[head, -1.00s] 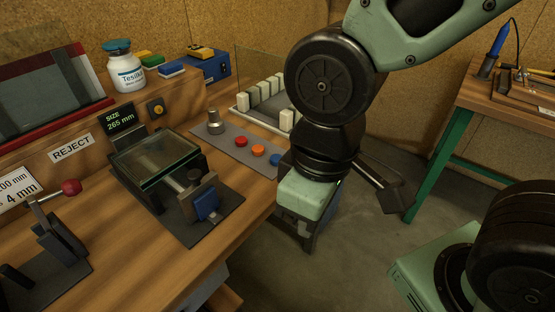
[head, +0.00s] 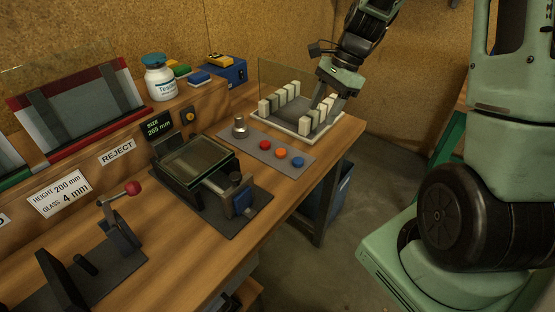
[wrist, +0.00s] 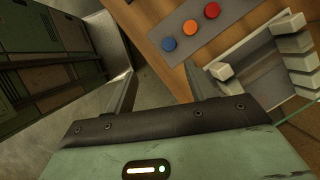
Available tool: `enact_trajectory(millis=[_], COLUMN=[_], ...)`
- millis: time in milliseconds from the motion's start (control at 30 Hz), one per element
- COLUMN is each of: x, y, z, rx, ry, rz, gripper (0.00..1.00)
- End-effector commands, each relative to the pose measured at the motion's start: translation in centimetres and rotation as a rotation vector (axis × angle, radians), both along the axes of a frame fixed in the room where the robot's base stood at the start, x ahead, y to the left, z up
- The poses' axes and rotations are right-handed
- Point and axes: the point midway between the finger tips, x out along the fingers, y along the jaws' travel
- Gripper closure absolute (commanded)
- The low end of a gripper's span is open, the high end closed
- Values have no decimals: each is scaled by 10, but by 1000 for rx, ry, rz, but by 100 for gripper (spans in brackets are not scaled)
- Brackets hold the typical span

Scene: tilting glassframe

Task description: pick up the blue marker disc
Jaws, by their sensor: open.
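The blue marker disc (head: 298,162) lies on a grey strip (head: 245,150) near the bench's right edge. It is at the front end of a row with an orange disc (head: 281,153) and a red disc (head: 264,145). In the wrist view the blue disc (wrist: 169,44) is in the upper middle, beyond the fingers and apart from them. My gripper (head: 328,106) is open and empty. It is above the right end of the white tray, behind and to the right of the blue disc. In the wrist view its two fingers (wrist: 156,82) are spread wide.
The white tray (head: 298,137) holds several upright pale blocks close to my gripper. A metal knob (head: 239,127) stands at the strip's far end. A glass-topped fixture (head: 195,163) is left of the discs.

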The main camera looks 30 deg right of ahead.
Motion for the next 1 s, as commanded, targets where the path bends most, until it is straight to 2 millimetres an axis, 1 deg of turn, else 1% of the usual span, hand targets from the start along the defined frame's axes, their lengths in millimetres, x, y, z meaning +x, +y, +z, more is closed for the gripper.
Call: enact_trajectory(millis=[33, 100, 200, 267, 367, 700, 833, 1000], x=[1, 1, 2, 2, 3, 11, 13, 14], y=[-18, -33, -40, -39, -31, -5, 1, 4], z=[2, 1, -4, -11, -27, -91, -107, -115], rx=[15, 27, 35, 37, 39, 38, 36, 34], ry=[15, 29, 37, 40, 42, 41, 39, 37], rz=[-82, -154, -200, -206, -203, -199, -199, -199], gripper=[45, 45, 45, 45, 45, 45, 45, 45])
